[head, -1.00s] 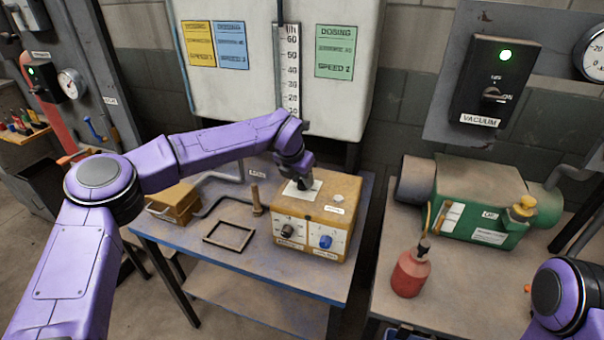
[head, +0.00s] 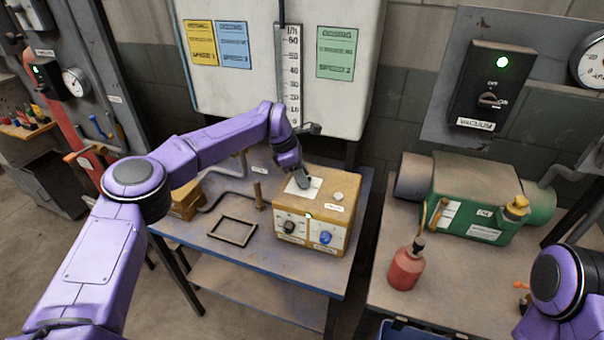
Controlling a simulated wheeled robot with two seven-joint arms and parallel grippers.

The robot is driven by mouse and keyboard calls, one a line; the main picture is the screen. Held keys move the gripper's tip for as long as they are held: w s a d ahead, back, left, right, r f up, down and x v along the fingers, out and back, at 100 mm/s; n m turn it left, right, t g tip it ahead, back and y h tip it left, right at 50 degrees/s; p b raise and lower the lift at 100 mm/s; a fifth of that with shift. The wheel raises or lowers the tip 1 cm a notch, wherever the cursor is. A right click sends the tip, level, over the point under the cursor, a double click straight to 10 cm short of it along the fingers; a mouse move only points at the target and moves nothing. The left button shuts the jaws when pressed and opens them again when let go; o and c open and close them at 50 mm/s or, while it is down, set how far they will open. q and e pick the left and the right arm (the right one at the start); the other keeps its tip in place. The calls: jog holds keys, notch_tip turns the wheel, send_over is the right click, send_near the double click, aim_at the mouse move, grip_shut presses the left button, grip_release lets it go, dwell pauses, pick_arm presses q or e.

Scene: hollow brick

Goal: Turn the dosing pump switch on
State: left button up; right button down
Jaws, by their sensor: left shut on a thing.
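The dosing pump is a yellow box (head: 335,190) on the blue-edged table, with a white plate (head: 294,187) on top. My left gripper (head: 304,183) points down at the white plate and is shut on the pump switch there. The gripper hides the switch, so its position does not show. My right gripper is out of view; only part of that arm shows at the lower right.
An empty dark frame (head: 233,231) lies left of the pump, with an upright wooden-looking handle (head: 258,196) behind it. A red bottle (head: 407,266) and a green machine (head: 478,200) stand on the right table. A vacuum switch box (head: 491,85) hangs above.

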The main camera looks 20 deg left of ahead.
pick_arm(q)
jog(key=shift+w+m+g, duration=0.1)
jog(key=shift+m+g, duration=0.6)
jog(key=shift+m, duration=1.3)
jog(key=o, duration=1)
jog(key=b+v, duration=0.1)
jog(key=v, duration=0.4)
jog(key=shift+w+a+r, duration=0.15)
jog(key=shift+r, duration=0.1)
jog(key=p+v, duration=0.2)
jog(key=v, duration=0.3)
jog(key=shift+p, duration=0.3)
